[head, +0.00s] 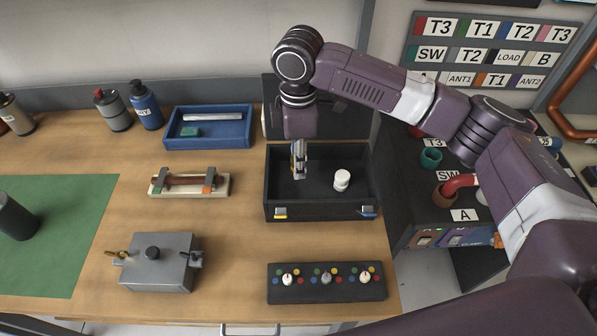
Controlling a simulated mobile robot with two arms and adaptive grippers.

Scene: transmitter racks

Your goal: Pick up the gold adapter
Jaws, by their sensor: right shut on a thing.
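My right gripper (299,174) reaches down into the open black case (283,213) from above. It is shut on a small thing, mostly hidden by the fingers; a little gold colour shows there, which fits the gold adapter. I cannot tell whether that thing still touches the case floor. A white, round-topped piece (342,180) stands in the case to the right of the gripper, apart from it. My left gripper is out of view.
A blue tray (210,140) and a small wooden stand (190,185) lie left of the case. A grey box (160,264) and a black knob panel (326,283) are nearer. A labelled dark rack (420,200) stands at the right.

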